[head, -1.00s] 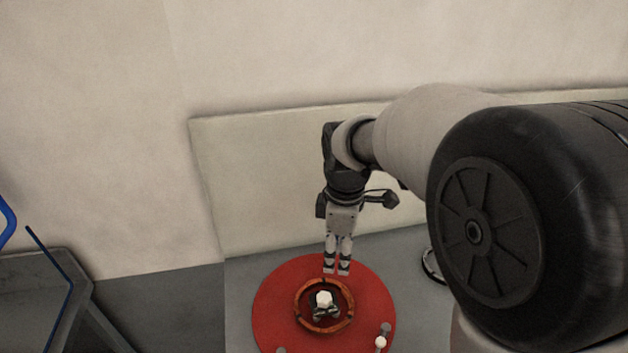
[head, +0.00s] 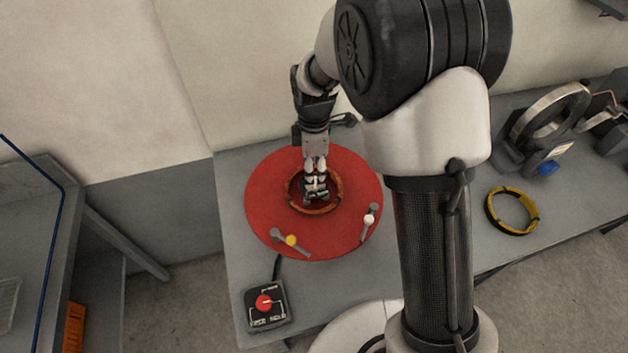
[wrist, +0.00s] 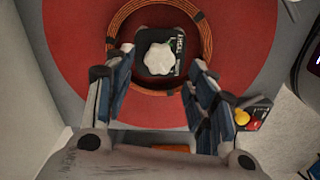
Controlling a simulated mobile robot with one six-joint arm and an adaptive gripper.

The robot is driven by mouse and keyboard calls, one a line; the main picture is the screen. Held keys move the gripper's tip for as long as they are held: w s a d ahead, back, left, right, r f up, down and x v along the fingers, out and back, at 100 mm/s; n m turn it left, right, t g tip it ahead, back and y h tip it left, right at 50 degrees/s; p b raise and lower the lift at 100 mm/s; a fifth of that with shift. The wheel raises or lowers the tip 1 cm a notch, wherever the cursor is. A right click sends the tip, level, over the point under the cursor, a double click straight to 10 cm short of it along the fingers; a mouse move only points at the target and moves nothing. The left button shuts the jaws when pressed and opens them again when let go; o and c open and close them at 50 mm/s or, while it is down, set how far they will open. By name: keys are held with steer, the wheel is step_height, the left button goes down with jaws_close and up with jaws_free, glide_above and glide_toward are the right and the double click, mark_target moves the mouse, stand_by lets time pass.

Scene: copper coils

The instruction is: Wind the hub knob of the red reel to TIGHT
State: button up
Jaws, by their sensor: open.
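The red reel (head: 270,215) lies flat on the grey table, with a copper coil ring (head: 338,202) around its hub. In the wrist view the white lobed hub knob (wrist: 160,58) sits on a black plate (wrist: 150,34) inside the coil (wrist: 205,35). Sideways lettering that looks like TIGHT is on the plate, right of the knob. My gripper (head: 315,190) points down over the hub and hides most of the knob in the head view. In the wrist view its fingers are apart, one to each side below the knob, with nothing between them; contact cannot be told.
Two small levers, one with a yellow knob (head: 291,240) and one with a white knob (head: 369,220), stand at the reel's front edge. A box with a red dial (head: 264,303) is in front. A yellow-black ring (head: 512,211) and a metal-ring device (head: 550,115) are to the right.

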steer(key=shift+f+b, duration=0.4)
steer(key=shift+f, duration=1.95)
steer(key=c, duration=1.1)
